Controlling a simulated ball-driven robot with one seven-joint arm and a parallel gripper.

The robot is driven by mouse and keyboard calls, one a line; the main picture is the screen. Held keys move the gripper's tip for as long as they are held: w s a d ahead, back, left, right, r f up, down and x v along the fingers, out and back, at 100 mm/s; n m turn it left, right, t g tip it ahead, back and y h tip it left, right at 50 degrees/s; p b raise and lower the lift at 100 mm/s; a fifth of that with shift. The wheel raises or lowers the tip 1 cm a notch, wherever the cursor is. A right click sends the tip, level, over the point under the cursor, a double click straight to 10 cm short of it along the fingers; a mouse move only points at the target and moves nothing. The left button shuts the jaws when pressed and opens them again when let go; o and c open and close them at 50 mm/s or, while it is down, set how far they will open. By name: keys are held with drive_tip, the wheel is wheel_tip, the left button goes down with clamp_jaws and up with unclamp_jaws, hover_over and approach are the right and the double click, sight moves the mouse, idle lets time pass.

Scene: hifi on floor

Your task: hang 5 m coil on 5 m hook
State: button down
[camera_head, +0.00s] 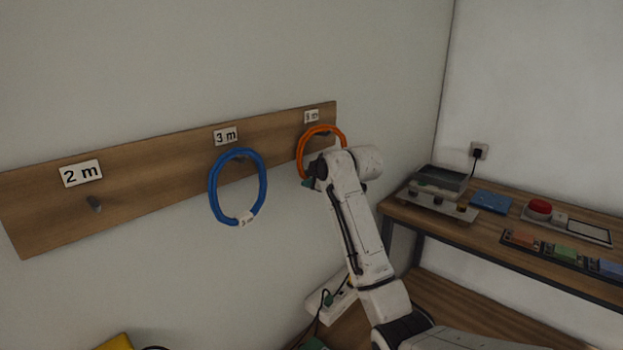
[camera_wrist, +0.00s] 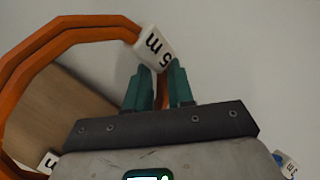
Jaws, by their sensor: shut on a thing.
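The orange 5 m coil (camera_head: 303,145) is up at the right end of the wooden hook board, just under the 5 m label (camera_head: 311,116). In the wrist view the coil (camera_wrist: 60,38) fills the left side, with its white "5 m" tag (camera_wrist: 154,47) at the fingertips. My gripper (camera_wrist: 160,88) is shut on the coil next to the tag. In the head view my wrist covers the coil's lower right part. The 5 m hook shows only as a small dark bit (camera_head: 322,135) inside the ring; I cannot tell whether the coil rests on it.
A blue coil (camera_head: 212,188) hangs at the 3 m label (camera_head: 225,135), left of my arm. The 2 m hook (camera_head: 94,204) is bare. A wooden workbench (camera_head: 400,212) with trays and a red button (camera_head: 540,207) stands at the right. The wall between is clear.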

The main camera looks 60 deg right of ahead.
drive_tip(key=c, duration=1.3)
unclamp_jaws()
drive_tip(key=shift+w+a+f, duration=0.25)
drive_tip(key=shift+w+f, duration=0.05)
drive_tip(key=shift+f, duration=0.15)
drive_tip(key=o, duration=0.4)
drive_tip(key=shift+s+d+r, duration=0.1)
drive_tip(key=shift+r, duration=0.1)
drive_tip(key=shift+s, duration=0.1)
drive_tip(key=b+v, duration=0.1)
drive_tip(key=v, duration=0.9)
drive_tip(key=shift+s+b, duration=0.2)
drive_tip(key=shift+b, duration=0.1)
wheel_tip(320, 180, down, 7)
drive_tip(key=b, duration=0.3)
drive_tip(key=shift+r, duration=0.2)
drive_tip(key=s+a+p, duration=0.3)
drive_tip(key=s, duration=0.8)
drive_tip(key=shift+s, duration=0.35)
